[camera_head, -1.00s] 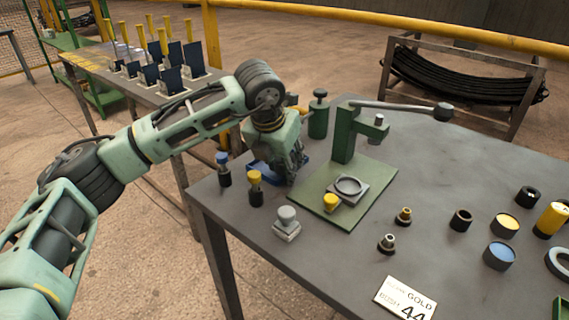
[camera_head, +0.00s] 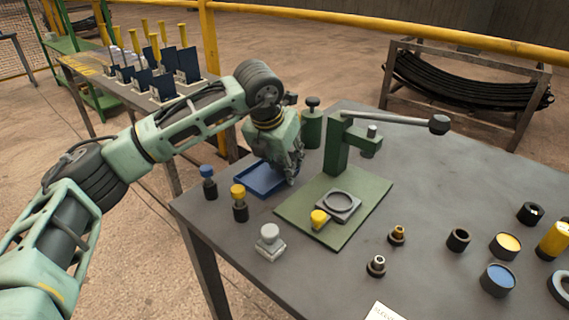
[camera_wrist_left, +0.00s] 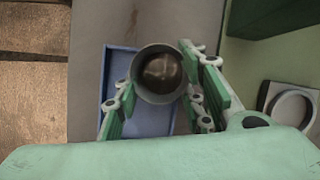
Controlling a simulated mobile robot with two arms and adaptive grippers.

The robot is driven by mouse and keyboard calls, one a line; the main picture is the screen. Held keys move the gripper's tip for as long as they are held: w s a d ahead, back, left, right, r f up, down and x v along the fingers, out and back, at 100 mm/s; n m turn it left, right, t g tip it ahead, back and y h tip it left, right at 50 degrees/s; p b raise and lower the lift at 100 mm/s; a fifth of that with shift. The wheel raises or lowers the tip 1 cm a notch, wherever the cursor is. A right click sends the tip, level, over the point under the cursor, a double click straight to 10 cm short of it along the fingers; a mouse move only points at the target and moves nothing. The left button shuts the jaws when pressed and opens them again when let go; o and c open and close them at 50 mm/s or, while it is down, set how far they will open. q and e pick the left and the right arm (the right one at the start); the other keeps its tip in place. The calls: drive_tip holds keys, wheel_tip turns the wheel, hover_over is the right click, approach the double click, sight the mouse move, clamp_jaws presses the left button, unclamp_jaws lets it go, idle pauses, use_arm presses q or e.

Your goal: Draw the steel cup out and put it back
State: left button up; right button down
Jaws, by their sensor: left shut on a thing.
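My left gripper (camera_head: 290,172) is over the right part of the blue tray (camera_head: 262,181), beside the green press. In the left wrist view my left gripper (camera_wrist_left: 163,88) is shut on the steel cup (camera_wrist_left: 160,74), a round grey cup with a dark brown inside. Its mouth faces the camera, between the green finger pads. The blue tray (camera_wrist_left: 119,62) shows below and around it in that view. In the head view the cup is hidden by the fingers. My right gripper is not in view.
The green press (camera_head: 337,150), with its long lever, stands close right of the gripper. A green canister (camera_head: 311,128) stands behind. Blue-topped (camera_head: 208,183) and yellow-topped (camera_head: 239,204) stamps and a grey-knobbed block (camera_head: 269,242) stand in front. Several small rings and pots lie right.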

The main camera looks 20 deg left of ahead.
use_arm(q)
drive_tip(key=shift+w+a, duration=0.1)
drive_tip(key=shift+a, duration=0.3)
drive_tip(key=o, duration=1.2)
drive_tip(key=shift+a, duration=0.15)
drive_tip(key=shift+c, duration=0.2)
drive_tip(key=shift+o, duration=0.3)
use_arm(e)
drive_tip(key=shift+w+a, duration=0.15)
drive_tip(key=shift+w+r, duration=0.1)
use_arm(q)
drive_tip(key=v, duration=1.2)
drive_tip(key=shift+r, duration=0.15)
